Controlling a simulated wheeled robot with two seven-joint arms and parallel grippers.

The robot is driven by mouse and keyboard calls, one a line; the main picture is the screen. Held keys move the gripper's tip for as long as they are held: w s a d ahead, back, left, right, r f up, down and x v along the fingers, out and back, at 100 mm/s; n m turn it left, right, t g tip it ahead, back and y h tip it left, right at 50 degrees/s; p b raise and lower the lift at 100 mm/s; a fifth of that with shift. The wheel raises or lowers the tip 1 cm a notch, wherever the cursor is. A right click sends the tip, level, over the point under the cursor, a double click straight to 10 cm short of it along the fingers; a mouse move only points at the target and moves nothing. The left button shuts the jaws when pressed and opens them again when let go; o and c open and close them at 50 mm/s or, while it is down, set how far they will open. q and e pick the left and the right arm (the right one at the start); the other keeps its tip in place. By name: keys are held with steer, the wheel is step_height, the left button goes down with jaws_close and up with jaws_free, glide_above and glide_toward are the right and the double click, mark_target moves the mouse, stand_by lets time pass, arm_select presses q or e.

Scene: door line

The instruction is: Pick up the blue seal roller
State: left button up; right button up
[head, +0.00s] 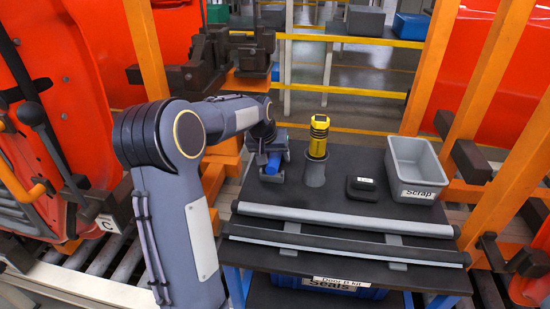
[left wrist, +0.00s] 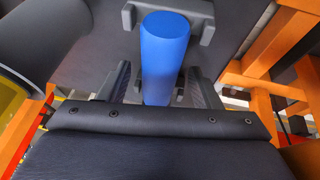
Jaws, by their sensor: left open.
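The blue seal roller (head: 273,163) is at the back left of the dark cart top in the head view, partly covered by my left gripper (head: 268,146). In the left wrist view the roller (left wrist: 165,52) is a plain blue cylinder. It extends between the two fingers of my left gripper (left wrist: 158,88), which is open with a gap showing on each side. A grey bracket (left wrist: 207,22) stands by the roller's far end. My right gripper is not in view.
On the cart top (head: 340,190) stand a yellow-and-black tool (head: 319,137) in a grey holder (head: 315,172), a small black block (head: 361,186) and a grey Scrap bin (head: 415,165). Long seal strips (head: 345,220) lie at the front. Orange posts (head: 432,65) rise behind.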

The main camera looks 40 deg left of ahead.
mark_target(274, 154)
arm_select(q)
steer(key=shift+c, duration=0.4)
steer(key=c, duration=1.1)
steer(key=shift+r, duration=0.4)
steer(key=shift+w+r, duration=0.1)
steer(key=shift+r, duration=0.25)
step_height(274, 154, up, 9)
steer(key=shift+r, duration=0.1)
